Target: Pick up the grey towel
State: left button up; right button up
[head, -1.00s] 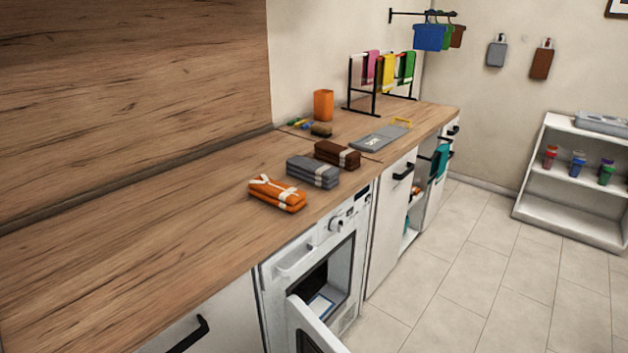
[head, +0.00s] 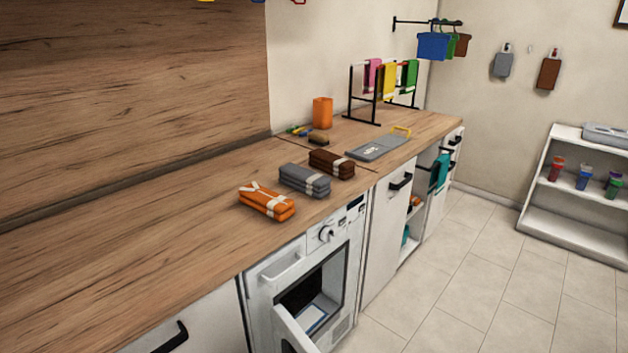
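A grey folded towel bundle (head: 304,180) with a light band lies on the wooden counter, between an orange bundle (head: 267,201) on its left and a brown bundle (head: 332,163) on its right. A flat grey item (head: 503,64) also hangs on the far wall; I cannot tell whether it is a towel. Neither of my grippers is in view.
The counter (head: 150,260) is clear at the left. Below the bundles, a white washing machine (head: 325,235) has its door hanging open. A grey board (head: 375,148), orange cup (head: 322,112) and towel rack (head: 380,90) stand farther back. A white shelf (head: 575,225) is at right.

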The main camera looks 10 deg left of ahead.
aim_at(313, 183)
jog(key=i+l+u, duration=0.15)
jog(key=l, duration=0.25)
jog(key=i+l+u, duration=0.15)
jog(key=l, duration=0.25)
jog(key=i+l+u, duration=0.1)
jog(key=i+l, duration=0.15)
jog(key=l, duration=0.2)
jog(key=i+l+u, duration=0.15)
jog(key=l, duration=0.3)
jog(key=i+l+u, duration=0.15)
jog(key=l, duration=0.3)
jog(key=l+u, duration=0.15)
jog(key=l, duration=0.35)
